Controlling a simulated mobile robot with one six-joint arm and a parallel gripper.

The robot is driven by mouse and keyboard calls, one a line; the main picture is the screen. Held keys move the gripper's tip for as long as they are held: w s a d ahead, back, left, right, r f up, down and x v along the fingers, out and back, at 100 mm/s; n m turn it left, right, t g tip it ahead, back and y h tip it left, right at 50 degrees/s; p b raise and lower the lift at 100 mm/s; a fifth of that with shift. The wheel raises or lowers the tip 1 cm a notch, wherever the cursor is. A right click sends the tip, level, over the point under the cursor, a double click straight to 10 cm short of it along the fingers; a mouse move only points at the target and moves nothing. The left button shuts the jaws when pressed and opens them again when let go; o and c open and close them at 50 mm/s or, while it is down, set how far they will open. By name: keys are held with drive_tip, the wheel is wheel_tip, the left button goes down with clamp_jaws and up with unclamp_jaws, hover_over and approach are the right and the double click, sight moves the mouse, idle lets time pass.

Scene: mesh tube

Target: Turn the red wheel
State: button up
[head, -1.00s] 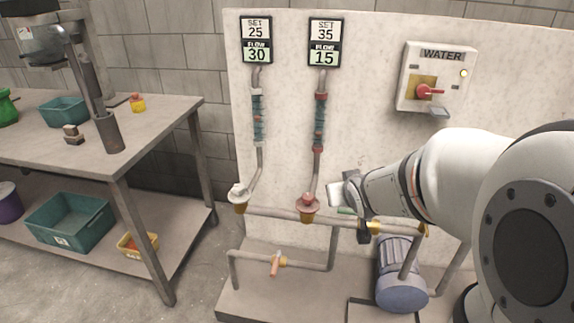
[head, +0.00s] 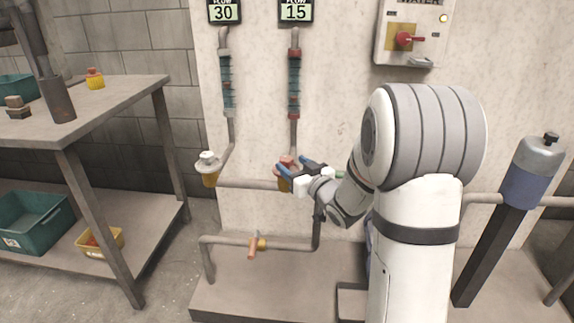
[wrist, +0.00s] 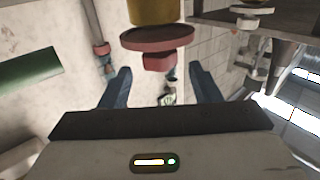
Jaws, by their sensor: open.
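The red wheel (head: 288,160) sits on a brass valve at the lower end of the right-hand tube, and the gripper partly covers it in the head view. In the wrist view the red wheel (wrist: 158,38) shows as a red disc with a small red hub, below a brass body. My gripper (head: 298,167) is open beside the wheel. In the wrist view its two blue fingers stand apart, and my gripper (wrist: 161,84) has the hub beyond its tips, in line with the gap. I cannot tell whether a finger touches the wheel.
A white wheel (head: 207,163) on a similar valve is to the left. A horizontal pipe (head: 240,184) joins them. An orange-handled valve (head: 254,246) is lower down. The FLOW displays read 30 (head: 224,12) and 15 (head: 296,11). A workbench (head: 90,110) stands left.

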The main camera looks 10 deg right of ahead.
sight(287, 159)
drive_tip(key=shift+b+x, duration=0.4)
drive_tip(key=shift+x, duration=1.6)
drive_tip(key=shift+c, duration=0.6)
drive_tip(key=c, duration=0.9)
drive_tip(key=n+g+y+p, duration=0.1)
drive_tip(key=y+p, duration=0.1)
drive_tip(key=n+g+y+p, duration=0.1)
drive_tip(key=n+y+p, duration=0.1)
drive_tip(key=shift+d+r+g+y, duration=0.1)
drive_tip(key=shift+r+g+y, duration=0.1)
drive_tip(key=shift+g+y, duration=0.1)
drive_tip(key=n+g+y+p, duration=0.4)
drive_tip(key=shift+w+f, duration=0.1)
drive_tip(key=shift+f, duration=0.05)
drive_tip(key=shift+n+g, duration=0.3)
drive_tip(key=shift+g, duration=0.2)
